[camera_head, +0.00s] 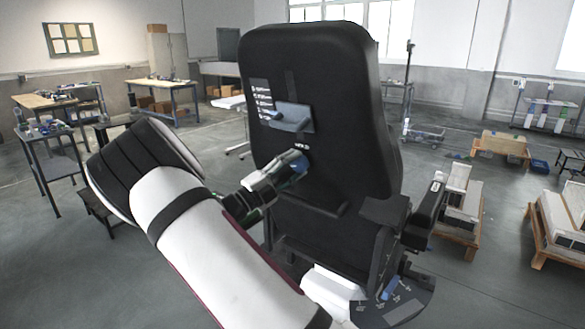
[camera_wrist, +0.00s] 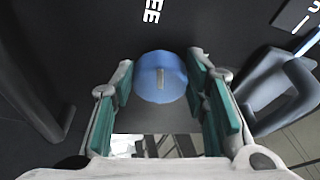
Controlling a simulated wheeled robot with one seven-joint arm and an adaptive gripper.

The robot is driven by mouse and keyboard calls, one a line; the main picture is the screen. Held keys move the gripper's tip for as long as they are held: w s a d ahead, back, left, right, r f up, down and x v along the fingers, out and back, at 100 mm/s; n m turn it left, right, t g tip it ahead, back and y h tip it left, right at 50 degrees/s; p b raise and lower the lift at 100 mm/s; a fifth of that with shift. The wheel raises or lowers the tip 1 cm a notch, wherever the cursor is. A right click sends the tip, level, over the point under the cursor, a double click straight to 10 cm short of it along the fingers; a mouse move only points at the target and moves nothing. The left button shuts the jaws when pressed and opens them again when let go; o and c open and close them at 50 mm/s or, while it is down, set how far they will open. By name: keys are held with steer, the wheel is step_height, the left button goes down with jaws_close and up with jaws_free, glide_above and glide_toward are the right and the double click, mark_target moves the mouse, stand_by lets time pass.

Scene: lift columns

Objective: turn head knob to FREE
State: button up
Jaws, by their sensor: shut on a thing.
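The black seat back (camera_head: 330,100) stands upright in the middle of the head view. In the head view the knob (camera_head: 299,163) is partly hidden by my gripper (camera_head: 285,172). In the wrist view my gripper (camera_wrist: 162,95) has its green-padded fingers on either side of the knob, shut on it.
A blue-grey handle (camera_head: 294,117) and a white-lettered label (camera_head: 262,97) are higher on the seat back. A grey loop-shaped handle (camera_wrist: 285,95) is close to the right of my fingers. Wooden pallets (camera_head: 500,145) and workbenches (camera_head: 165,85) stand farther off.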

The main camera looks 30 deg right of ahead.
steer(key=shift+n, duration=0.9)
steer(key=o, duration=1.1)
steer(key=shift+f, duration=0.1)
steer(key=shift+o, duration=0.2)
steer(key=v, duration=1.2)
steer(key=shift+f, duration=0.2)
steer(key=shift+d, duration=0.1)
